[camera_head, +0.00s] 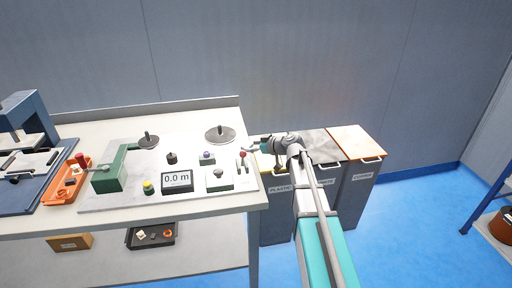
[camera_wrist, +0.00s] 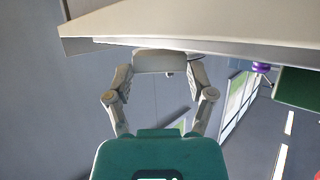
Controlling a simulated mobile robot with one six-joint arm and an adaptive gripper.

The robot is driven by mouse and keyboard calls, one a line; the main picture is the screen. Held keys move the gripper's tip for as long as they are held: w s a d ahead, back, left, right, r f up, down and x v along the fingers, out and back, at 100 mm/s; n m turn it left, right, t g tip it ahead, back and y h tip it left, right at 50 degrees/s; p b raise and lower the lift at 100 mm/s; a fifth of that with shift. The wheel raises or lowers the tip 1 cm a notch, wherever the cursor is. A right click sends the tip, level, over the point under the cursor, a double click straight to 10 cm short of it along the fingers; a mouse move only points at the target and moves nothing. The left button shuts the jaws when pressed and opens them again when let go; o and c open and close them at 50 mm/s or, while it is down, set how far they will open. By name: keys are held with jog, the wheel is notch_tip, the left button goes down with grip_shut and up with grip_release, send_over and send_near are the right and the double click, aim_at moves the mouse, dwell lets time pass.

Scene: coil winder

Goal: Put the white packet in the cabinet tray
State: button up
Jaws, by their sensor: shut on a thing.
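My gripper (camera_head: 257,147) is over the right end of the workbench, beside the leftmost bin. In the wrist view my gripper (camera_wrist: 160,72) has its fingers closed around a pale block, which looks like the white packet (camera_wrist: 160,62). Its far side is hidden by a large pale slab across the top of that view. In the head view the packet is too small to make out. A black tray (camera_head: 133,244) with small parts stands on the shelf under the bench. An orange tray (camera_head: 50,198) with parts lies on the bench top. I cannot tell which tray, if either, is the cabinet tray.
The workbench (camera_head: 215,204) carries a green crank unit (camera_head: 108,173), a 0.0 m display (camera_head: 177,181), discs and knobs. Labelled bins, including the copper bin (camera_head: 360,188), stand to its right. A brown box (camera_head: 70,242) is on the lower shelf.

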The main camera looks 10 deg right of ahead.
jog(key=shift+f, duration=0.15)
jog(key=o, duration=0.8)
jog(key=shift+o, duration=0.2)
jog(key=shift+s+d+r, duration=0.1)
jog(key=shift+r, duration=0.2)
jog(key=p+v, duration=0.4)
jog(key=v, duration=0.7)
jog(key=shift+s+d+p, duration=0.25)
jog(key=shift+p, duration=0.15)
jog(key=shift+r, duration=0.1)
